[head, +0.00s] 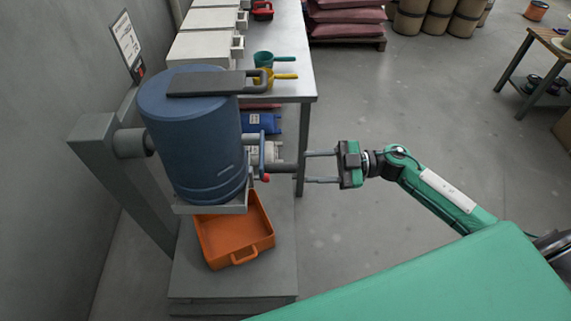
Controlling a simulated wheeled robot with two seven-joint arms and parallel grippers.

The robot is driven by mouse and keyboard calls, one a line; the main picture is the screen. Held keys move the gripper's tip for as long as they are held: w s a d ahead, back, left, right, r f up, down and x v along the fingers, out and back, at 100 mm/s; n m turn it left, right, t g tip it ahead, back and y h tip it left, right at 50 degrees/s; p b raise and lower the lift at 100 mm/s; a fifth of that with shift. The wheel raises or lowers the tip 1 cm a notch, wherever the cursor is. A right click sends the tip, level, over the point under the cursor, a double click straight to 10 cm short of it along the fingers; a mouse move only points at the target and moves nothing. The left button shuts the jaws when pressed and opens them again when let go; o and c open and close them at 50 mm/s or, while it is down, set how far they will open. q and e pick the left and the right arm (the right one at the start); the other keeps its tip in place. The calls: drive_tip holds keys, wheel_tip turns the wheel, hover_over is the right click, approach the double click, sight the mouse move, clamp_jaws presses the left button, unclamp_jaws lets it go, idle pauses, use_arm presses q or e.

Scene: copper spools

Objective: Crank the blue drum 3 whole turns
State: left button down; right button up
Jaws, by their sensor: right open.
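The blue drum (192,140) is mounted on a grey stand (95,150) at the left of the head view. It looks close to upright, with a dark flat plate and handle (215,83) across its top. A crank (262,158) with a dark grip (283,169) and a red end sits at the drum's right side. My right gripper (307,168) comes from the right. Its two fingers are apart, one above and one below the level of the grip, with their tips close to its end. I cannot tell whether they touch it. My left gripper is not in view.
An orange tray (214,243) sits on the stand's base below the drum. A table (290,60) with white boxes, a green scoop (264,58) and a yellow scoop (275,77) stands behind. Red sacks (345,14) and barrels are farther back.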

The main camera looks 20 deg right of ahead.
sight(289, 167)
drive_tip(key=p+x, duration=0.1)
drive_tip(key=x, duration=0.5)
drive_tip(key=shift+w+a+r, duration=0.1)
drive_tip(key=shift+a, duration=0.1)
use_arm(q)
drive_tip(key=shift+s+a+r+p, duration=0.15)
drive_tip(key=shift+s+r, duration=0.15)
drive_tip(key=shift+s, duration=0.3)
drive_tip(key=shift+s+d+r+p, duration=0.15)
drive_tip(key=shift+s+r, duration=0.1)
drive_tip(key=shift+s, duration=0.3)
use_arm(e)
drive_tip(key=shift+x, duration=0.75)
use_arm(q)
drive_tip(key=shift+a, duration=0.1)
use_arm(e)
drive_tip(key=shift+c, duration=0.2)
clamp_jaws()
